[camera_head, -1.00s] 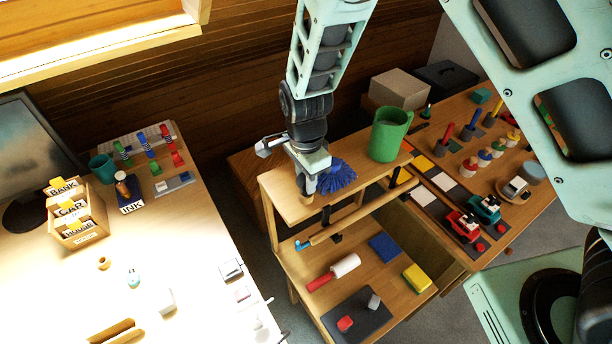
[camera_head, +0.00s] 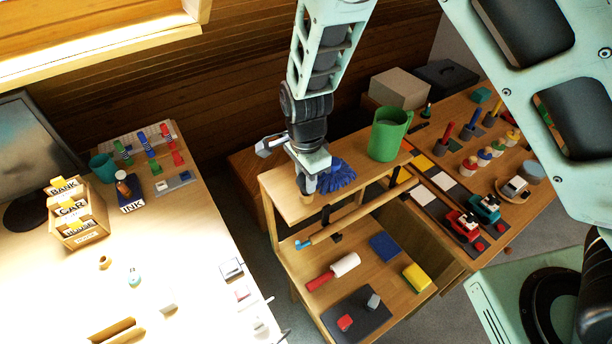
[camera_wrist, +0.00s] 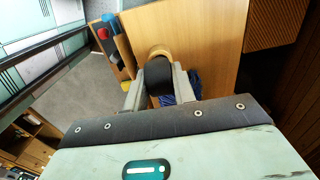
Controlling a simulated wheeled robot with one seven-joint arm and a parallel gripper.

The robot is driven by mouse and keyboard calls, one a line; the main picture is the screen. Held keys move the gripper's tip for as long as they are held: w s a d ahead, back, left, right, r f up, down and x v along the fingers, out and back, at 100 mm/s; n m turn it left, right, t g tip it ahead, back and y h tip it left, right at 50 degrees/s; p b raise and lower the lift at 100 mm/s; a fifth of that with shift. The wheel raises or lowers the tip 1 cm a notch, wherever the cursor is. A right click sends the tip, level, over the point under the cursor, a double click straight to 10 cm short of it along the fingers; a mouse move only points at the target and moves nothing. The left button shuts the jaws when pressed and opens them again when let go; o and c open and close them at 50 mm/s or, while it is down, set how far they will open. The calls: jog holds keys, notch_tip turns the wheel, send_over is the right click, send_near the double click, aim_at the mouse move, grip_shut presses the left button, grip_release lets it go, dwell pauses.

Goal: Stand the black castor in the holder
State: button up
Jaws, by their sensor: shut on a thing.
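My gripper (camera_head: 309,178) is low over the left end of the wooden shelf unit's top (camera_head: 286,192). In the wrist view my gripper (camera_wrist: 159,88) is shut on a dark, rounded thing that I take to be the black castor (camera_wrist: 158,72). A tan wooden ring or cup, likely the holder (camera_wrist: 159,50), shows just beyond it, and a tan piece of it shows under the fingers in the head view (camera_head: 308,187). I cannot tell whether the castor is inside it or only above it. The castor's lower end is hidden.
A blue bristled thing (camera_head: 338,175) lies close to the right of my gripper. A green jug (camera_head: 388,136) stands farther right on the same top. The lower shelf holds a red-handled roller (camera_head: 333,271), a blue block (camera_head: 385,247) and a yellow block (camera_head: 417,277).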

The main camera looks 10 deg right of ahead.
jog(key=shift+f, duration=0.5)
dwell(0.3)
jog(key=o, duration=1.1)
jog(key=shift+c, duration=0.2)
jog(key=shift+r, duration=0.15)
notch_tip(320, 180, up, 17)
jog(key=b, duration=0.4)
jog(key=shift+r+b, duration=0.15)
jog(key=shift+b, duration=0.15)
